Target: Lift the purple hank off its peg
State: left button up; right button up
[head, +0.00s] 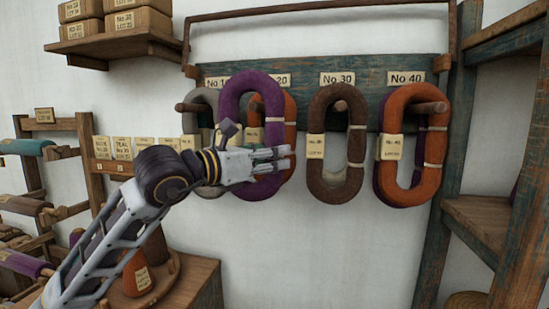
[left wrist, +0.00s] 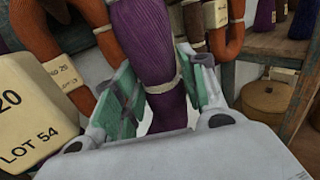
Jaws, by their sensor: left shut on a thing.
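The purple hank (head: 235,92) is a thick upright loop in front of the rack's left half, its top above the tops of the neighbouring hanks. It partly covers an orange hank (head: 290,110) and the peg labels behind it. I cannot tell whether a peg still passes through the loop. My left gripper (head: 283,158) is shut on the lower part of the purple hank. In the left wrist view, the purple yarn (left wrist: 150,45) runs down between the green finger pads, with a pale tie around it. My right gripper is not in view.
A grey hank (head: 200,97) hangs at the left. A brown hank (head: 328,180) and an orange hank (head: 429,180) with purple behind it hang to the right. A wooden post (head: 446,160) stands at the right. A box shelf (head: 110,45) is at upper left.

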pick_arm(q)
jog(key=s, duration=0.2)
jog(key=s+a, duration=0.1)
jog(key=s, duration=0.2)
jog(key=shift+s+b, duration=0.1)
jog(key=shift+b, duration=0.3)
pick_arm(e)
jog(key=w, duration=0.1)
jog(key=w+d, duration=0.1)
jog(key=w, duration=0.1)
pick_arm(q)
jog(key=shift+r, duration=0.1)
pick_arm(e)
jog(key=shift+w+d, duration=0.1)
pick_arm(q)
jog(key=shift+r, duration=0.35)
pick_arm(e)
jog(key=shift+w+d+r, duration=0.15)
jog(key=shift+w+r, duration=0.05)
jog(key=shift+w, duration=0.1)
pick_arm(q)
jog(key=shift+r, duration=0.15)
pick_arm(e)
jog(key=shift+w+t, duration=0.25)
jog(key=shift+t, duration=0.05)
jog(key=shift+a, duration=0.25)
